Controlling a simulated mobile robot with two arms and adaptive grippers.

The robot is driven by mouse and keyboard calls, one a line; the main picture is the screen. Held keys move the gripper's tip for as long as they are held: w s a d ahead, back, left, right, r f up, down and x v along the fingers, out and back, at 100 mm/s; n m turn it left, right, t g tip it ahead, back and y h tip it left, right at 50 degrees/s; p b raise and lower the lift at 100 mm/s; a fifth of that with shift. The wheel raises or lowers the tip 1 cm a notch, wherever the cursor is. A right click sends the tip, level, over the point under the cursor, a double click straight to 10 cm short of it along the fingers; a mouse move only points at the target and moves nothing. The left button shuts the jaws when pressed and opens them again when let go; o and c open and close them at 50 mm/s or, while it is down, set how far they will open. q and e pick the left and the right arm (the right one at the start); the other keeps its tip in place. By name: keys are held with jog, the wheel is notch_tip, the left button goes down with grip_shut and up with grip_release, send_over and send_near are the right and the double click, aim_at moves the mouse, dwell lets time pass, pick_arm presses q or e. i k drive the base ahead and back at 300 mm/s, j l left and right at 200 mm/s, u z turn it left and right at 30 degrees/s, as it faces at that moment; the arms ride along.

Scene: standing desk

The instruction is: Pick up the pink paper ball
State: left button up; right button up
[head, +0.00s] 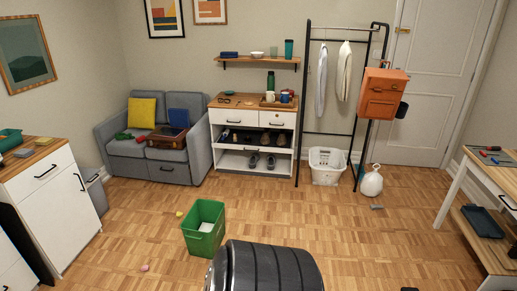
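A small pink paper ball (144,267) lies on the wooden floor at the lower left, in front of and to the left of the green bin. Neither of my grippers can be made out in the head view. A large dark ribbed part of my own body fills the bottom middle and hides the floor there.
A green open bin (203,228) stands left of centre, with a small yellow scrap (179,213) beside it. A white cabinet (62,208) stands at the left and a desk (490,177) at the right. Floor around the ball is clear.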

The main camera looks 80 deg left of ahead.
aim_at(145, 267)
jog(key=u, duration=3.95)
jog(key=i+j+u, duration=0.25)
jog(key=i, duration=0.4)
jog(key=i+j+u, duration=0.3)
jog(key=i, duration=0.4)
jog(key=i+j+u, duration=0.1)
jog(key=i+u, duration=0.15)
jog(key=i, duration=0.45)
jog(key=i+z, duration=0.45)
jog(key=i+j+z, duration=0.25)
jog(key=z, duration=0.15)
jog(key=i, duration=0.05)
